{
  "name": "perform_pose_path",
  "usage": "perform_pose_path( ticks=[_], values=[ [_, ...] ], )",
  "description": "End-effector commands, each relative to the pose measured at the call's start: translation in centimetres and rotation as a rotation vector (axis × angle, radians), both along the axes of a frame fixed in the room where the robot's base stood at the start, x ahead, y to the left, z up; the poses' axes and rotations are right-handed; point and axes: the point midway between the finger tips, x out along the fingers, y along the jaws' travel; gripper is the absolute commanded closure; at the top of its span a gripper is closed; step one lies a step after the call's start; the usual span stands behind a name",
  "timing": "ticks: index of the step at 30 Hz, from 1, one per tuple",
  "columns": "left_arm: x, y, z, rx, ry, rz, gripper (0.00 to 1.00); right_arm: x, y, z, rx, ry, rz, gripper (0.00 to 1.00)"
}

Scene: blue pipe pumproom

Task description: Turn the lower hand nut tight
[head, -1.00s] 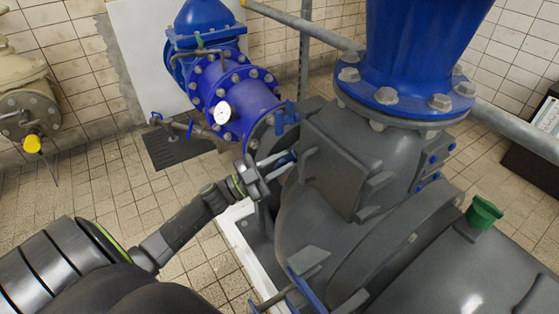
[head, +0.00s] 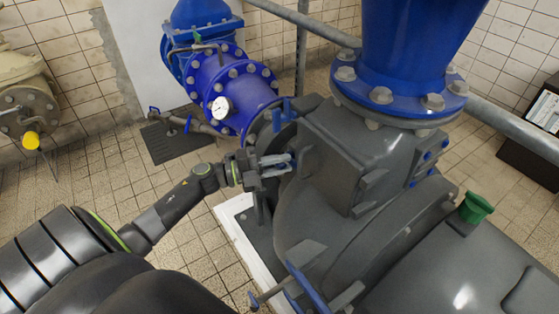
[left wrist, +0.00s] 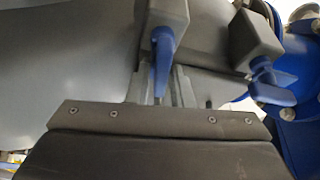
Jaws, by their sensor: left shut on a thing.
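The lower hand nut is a blue bar-shaped handle on the left side of the grey pump housing (head: 335,165); its blue end (head: 291,160) shows at my left gripper's fingertips in the head view. My left gripper (head: 277,165) is shut on it, partly hiding it. In the left wrist view the nut (left wrist: 163,50) stands between the two grey fingers (left wrist: 163,88), below a dark lug. A second blue hand nut (head: 284,112) sits higher on the housing and shows at the right of the left wrist view (left wrist: 272,84). My right gripper is not in view.
A blue flanged pipe (head: 235,90) with a white gauge (head: 221,106) stands behind my left gripper. A large blue flange (head: 395,95) rises above the housing. Another blue handle (head: 306,286) lies low in front. Tiled floor is free at left.

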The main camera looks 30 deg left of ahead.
Motion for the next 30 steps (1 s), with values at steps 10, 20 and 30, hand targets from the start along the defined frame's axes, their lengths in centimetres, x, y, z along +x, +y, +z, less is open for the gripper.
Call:
perform_pose_path(
  ticks=[10, 20, 30],
  values=[
    [-0.08, 0.0, -0.31, 0.119, -0.046, -0.001, 1.0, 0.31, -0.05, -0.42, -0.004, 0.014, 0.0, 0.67],
    [-0.09, -0.02, -0.39, 0.136, -0.054, 0.0, 1.0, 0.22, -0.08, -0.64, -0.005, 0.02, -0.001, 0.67],
    [-0.07, -0.02, -0.36, 0.134, -0.054, 0.0, 0.67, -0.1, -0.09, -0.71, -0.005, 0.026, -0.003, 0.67]
  ],
)
